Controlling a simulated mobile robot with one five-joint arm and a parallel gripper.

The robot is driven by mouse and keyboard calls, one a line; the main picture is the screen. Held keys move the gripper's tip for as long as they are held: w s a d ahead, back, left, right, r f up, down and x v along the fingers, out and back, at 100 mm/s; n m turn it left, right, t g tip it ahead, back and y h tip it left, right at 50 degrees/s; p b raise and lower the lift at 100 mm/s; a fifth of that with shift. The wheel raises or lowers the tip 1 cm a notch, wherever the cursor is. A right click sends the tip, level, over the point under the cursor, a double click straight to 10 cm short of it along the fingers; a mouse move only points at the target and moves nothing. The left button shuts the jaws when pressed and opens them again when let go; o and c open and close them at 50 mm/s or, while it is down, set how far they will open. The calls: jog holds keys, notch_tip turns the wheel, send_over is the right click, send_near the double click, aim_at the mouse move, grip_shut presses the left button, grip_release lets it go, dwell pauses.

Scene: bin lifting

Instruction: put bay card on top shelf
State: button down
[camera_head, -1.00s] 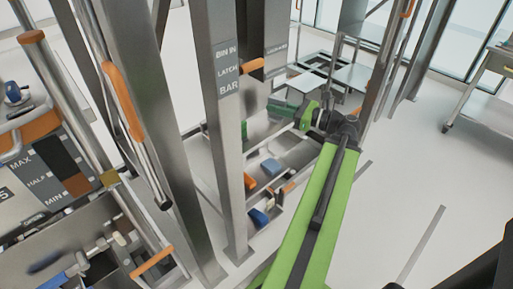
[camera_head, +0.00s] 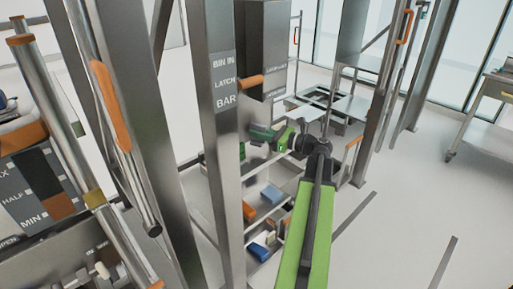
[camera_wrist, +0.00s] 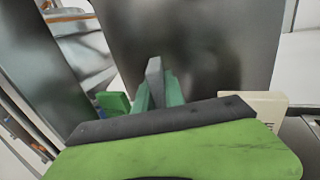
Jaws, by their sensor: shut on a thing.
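My gripper (camera_head: 268,136) is at the end of the green arm, beside a dark metal cabinet and above the stepped shelves (camera_head: 285,178). In the wrist view my gripper (camera_wrist: 160,88) shows as green and grey parts, shut. A cream piece with small dark marks (camera_wrist: 266,106), which looks like the bay card, sticks out at the right behind the green and grey body. Most of it is hidden, and its contact with the fingers is not visible. I cannot make the card out in the head view.
A steel post (camera_head: 222,150) labelled BIN IN, LATCH, BAR stands just left of the gripper. Orange (camera_head: 248,211) and blue (camera_head: 272,194) items lie on the shelves below. A metal frame with an orange handle (camera_head: 353,148) stands to the right. The floor at right is largely open.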

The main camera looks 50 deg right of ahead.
aim_at(258, 141)
notch_tip(258, 141, down, 4)
jog(key=b, duration=0.4)
jog(key=shift+f, duration=0.2)
jog(key=shift+r, duration=0.25)
jog(key=shift+f, duration=0.2)
jog(key=c, duration=1.4)
grip_release()
jog(key=shift+s+r, duration=0.15)
jog(key=shift+r, duration=0.2)
jog(key=v, duration=1.1)
jog(key=shift+s+f, duration=0.15)
jog(key=shift+s, duration=0.25)
